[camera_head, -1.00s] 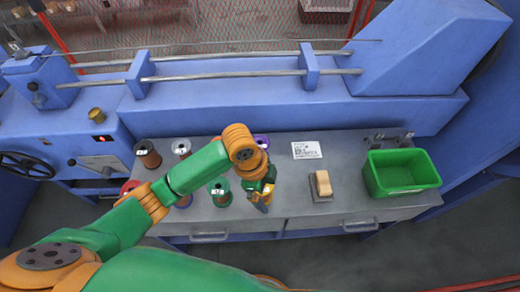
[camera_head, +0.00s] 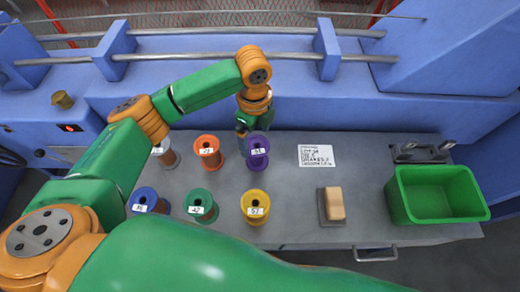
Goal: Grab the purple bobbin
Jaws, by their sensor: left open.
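The purple bobbin (camera_head: 257,156) stands upright on the grey worktop in the back row, with a white label on its front. My left gripper (camera_head: 246,130) points down at the back left of the purple bobbin, close to its top. The gripper is open with nothing seen in it. Its fingertips are small and dark, partly behind the bobbin, and I cannot tell whether they touch it. My right gripper is not in view.
An orange bobbin (camera_head: 208,152) and a grey bobbin (camera_head: 166,154) stand left of it. Blue (camera_head: 148,199), green (camera_head: 201,206) and yellow (camera_head: 255,207) bobbins stand in front. A label sheet (camera_head: 316,156), a tan block (camera_head: 334,203) and a green bin (camera_head: 438,194) are right.

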